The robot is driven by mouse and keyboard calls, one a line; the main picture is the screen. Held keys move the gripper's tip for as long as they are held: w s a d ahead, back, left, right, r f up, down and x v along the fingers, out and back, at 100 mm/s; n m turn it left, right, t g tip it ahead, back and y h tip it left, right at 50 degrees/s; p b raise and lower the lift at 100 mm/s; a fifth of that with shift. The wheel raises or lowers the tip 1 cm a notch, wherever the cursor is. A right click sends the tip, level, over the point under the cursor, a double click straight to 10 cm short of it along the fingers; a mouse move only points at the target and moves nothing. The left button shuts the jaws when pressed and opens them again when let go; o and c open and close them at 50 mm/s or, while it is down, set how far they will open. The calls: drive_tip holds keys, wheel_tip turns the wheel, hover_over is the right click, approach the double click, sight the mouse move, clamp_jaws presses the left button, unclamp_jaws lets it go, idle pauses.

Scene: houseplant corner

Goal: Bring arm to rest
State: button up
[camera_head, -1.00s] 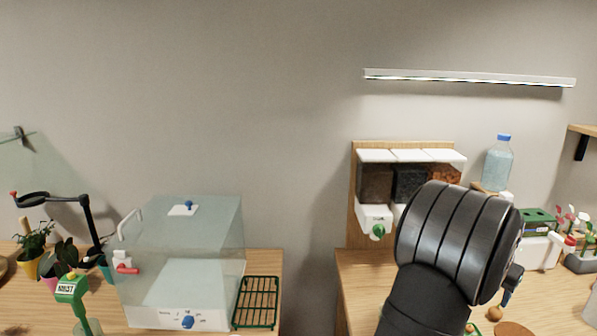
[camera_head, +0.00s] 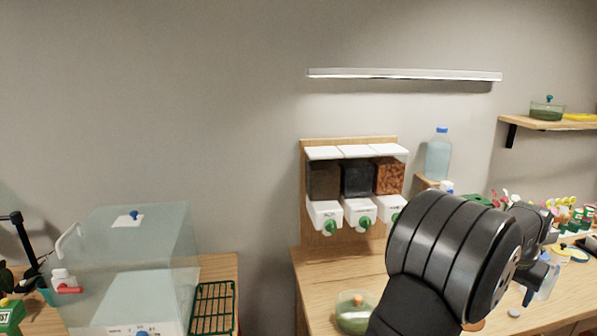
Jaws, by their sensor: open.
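My arm (camera_head: 445,255) rises from the lower edge, right of the middle, as a thick black ribbed link. A smaller dark joint (camera_head: 533,222) of mine shows behind it to the right. No held object can be made out. The arm covers part of the right wooden table (camera_head: 318,278) and overlaps the edge of the dispenser (camera_head: 358,185) with its three bins.
A clear propagator box (camera_head: 130,260) and a green rack (camera_head: 212,308) are on the left table. A green-filled bowl (camera_head: 354,312) stands close left of my arm. A blue-capped bottle (camera_head: 438,155) and a wall shelf (camera_head: 550,122) are behind. A gap separates the tables.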

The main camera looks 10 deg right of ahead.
drive_tip(key=s+d+f, duration=0.3)
drive_tip(key=s+f, duration=0.2)
drive_tip(key=shift+m, duration=0.3)
drive_tip(key=o, duration=0.9)
